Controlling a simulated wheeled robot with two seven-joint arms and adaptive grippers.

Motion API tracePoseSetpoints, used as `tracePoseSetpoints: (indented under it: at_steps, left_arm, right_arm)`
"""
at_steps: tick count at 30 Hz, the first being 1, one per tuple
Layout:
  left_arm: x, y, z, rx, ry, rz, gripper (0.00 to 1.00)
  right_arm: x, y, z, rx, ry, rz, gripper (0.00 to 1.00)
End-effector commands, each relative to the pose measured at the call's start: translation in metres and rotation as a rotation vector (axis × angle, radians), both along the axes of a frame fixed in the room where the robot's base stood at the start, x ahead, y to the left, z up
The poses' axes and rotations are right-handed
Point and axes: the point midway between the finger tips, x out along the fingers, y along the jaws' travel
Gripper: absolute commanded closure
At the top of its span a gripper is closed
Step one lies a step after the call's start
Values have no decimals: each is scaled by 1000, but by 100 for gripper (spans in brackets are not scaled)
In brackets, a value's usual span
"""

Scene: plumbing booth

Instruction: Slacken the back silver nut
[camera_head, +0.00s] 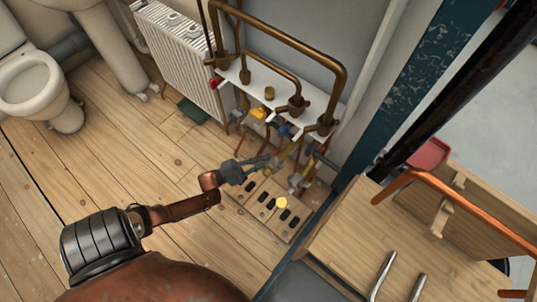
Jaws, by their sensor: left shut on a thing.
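My left gripper (270,162) reaches in from the lower left to the lower end of the pipework. Its fingers are shut on a small silver nut at the lower pipe ends, and they hide most of it. The picture is too small to show the nut's faces or thread. Another silver fitting (297,181) stands just to the right and nearer, apart from the fingers. Copper pipes (285,38) run above, with small yellow (258,113) and blue (285,130) valve parts below the white shelf (257,84). My right gripper is not in view.
A wooden slotted board (262,207) with a yellow round piece (281,203) lies under the gripper. A white radiator (178,58) stands behind left, a toilet (30,80) far left. A wooden bench (345,235) and blue post (385,120) bound the right. Floor at left is clear.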

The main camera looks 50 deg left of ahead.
Motion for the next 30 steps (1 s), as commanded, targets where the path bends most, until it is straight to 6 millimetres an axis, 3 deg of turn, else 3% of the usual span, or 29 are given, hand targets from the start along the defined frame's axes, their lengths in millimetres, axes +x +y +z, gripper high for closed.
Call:
tracePoseSetpoints:
  at_steps: [17,18,24,30]
  left_arm:
    - [1,-1,-3,-34,-5,0,100]
    - [1,-1,-3,-34,-5,0,89]
    - [1,-1,-2,-34,-6,1,75]
    - [0,-1,-2,-33,-7,1,72]
  right_arm:
    - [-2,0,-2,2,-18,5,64]
    - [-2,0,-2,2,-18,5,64]
    - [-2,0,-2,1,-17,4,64]
    - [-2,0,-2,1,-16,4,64]
